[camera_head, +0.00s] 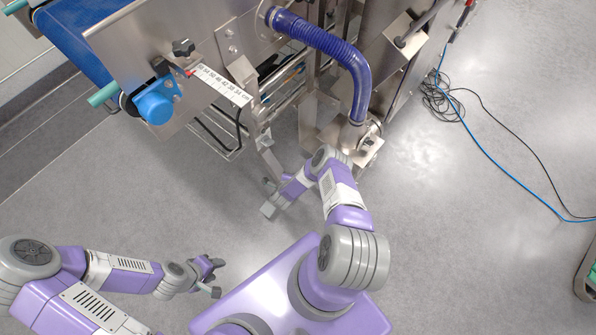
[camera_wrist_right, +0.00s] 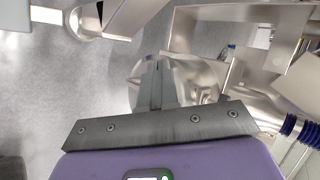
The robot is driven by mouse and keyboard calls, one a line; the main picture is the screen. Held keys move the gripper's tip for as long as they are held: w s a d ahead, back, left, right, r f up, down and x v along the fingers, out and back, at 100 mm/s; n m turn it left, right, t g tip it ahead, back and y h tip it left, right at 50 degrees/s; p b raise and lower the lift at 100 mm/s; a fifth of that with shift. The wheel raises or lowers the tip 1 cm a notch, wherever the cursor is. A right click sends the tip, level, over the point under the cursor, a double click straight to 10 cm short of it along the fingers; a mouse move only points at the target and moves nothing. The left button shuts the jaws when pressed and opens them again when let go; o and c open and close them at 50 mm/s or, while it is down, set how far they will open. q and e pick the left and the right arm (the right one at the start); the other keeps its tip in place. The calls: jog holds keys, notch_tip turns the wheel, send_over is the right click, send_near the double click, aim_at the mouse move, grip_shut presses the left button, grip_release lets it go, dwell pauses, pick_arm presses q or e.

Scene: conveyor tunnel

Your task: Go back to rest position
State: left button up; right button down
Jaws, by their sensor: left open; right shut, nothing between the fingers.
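My left gripper (camera_head: 216,277) is open and empty over the bare floor at the lower left of the head view. My right arm bends up and then back to the left in front of the machine. My right gripper (camera_head: 267,209) hangs below the machine's front parts in the head view. In the right wrist view its two fingers (camera_wrist_right: 156,68) lie together with nothing between them. Shiny metal parts stand behind the fingertips in that view; I cannot tell whether they touch.
A steel conveyor machine (camera_head: 150,50) with a blue belt (camera_head: 72,40) and a blue hose (camera_head: 335,47) fills the top. Cables (camera_head: 490,145) lie on the right floor. The floor (camera_head: 460,240) right of my base is mostly clear.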

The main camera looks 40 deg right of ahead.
jog(key=a, duration=0.1)
jog(key=r, duration=0.1)
jog(key=a+r+p, duration=0.1)
jog(key=shift+s+a+r, duration=0.25)
jog(key=shift+a, duration=0.1)
jog(key=s+a+r+n+y, duration=0.2)
jog(key=a+r+n+y, duration=0.6)
jog(key=a+r+n, duration=0.5)
jog(key=s+a+r+n+g+y, duration=0.1)
jog(key=s+a+r+n+g, duration=0.1)
jog(key=s+r+n, duration=0.1)
jog(key=s+a+r+n+g+y, duration=0.1)
jog(key=s+a+r+n+g, duration=0.1)
jog(key=s+n, duration=0.3)
jog(key=s+a+r+n+g+y, duration=0.1)
jog(key=s+a+r+n, duration=0.2)
jog(key=s, duration=0.5)
jog(key=shift+s+a+r+n+g+p, duration=0.3)
jog(key=shift+s+r+n+g+p, duration=0.1)
jog(key=shift+r+n, duration=0.1)
